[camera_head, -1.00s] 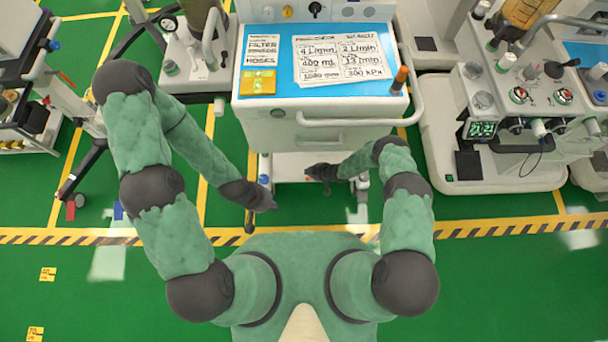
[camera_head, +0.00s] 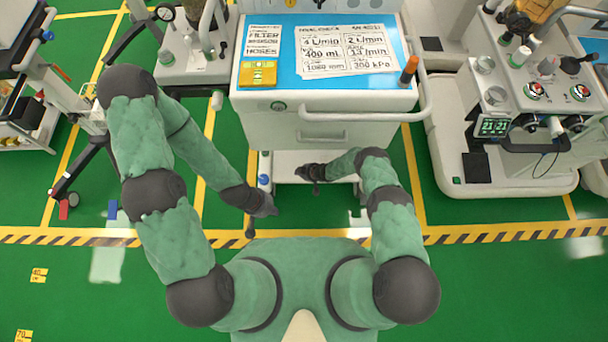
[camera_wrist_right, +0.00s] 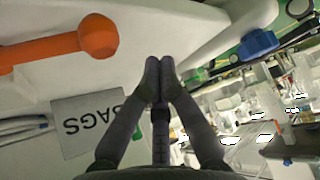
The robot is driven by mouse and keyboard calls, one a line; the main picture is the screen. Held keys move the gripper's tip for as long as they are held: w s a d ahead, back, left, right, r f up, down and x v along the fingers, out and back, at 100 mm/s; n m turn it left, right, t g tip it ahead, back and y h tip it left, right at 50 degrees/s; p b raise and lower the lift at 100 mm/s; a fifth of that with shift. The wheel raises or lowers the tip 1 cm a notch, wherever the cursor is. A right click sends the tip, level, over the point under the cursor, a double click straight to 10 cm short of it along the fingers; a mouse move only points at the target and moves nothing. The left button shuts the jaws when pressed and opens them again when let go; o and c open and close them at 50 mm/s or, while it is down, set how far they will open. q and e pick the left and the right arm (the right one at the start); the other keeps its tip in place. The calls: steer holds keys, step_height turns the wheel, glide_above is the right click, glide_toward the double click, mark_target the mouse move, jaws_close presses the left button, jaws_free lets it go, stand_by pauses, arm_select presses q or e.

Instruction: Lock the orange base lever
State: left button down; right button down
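In the right wrist view, an orange lever (camera_wrist_right: 68,50) with a rounded end lies along the upper left, against a white surface. My right gripper (camera_wrist_right: 159,62) has its fingertips together with nothing visible between them. It is to the right of the lever's rounded end and apart from it in the picture. In the head view my right gripper (camera_head: 304,172) is low in front of the white cart (camera_head: 330,125), by its lower base (camera_head: 325,163). My left gripper (camera_head: 264,206) hangs low at the cart's front left; its fingers are too small to read. The lever is not clearly seen in the head view.
A grey panel reading BAGS (camera_wrist_right: 90,122) is below the lever. An upright orange-tipped handle (camera_head: 409,70) stands on the cart's right corner, beside a white rail (camera_head: 424,90). A yellow item (camera_head: 258,73) lies on the blue top. Another machine (camera_head: 500,170) stands right. Green floor in front is clear.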

steer(key=shift+s+d+f, duration=0.1)
steer(key=shift+s+d, duration=0.3)
steer(key=shift+d, duration=0.2)
steer(key=shift+s+d+f, duration=0.1)
steer(key=shift+s+d, duration=0.25)
steer(key=shift+d, duration=0.25)
arm_select(q)
steer(key=shift+f, duration=0.15)
arm_select(e)
steer(key=shift+s+d, duration=0.3)
steer(key=shift+d, duration=0.05)
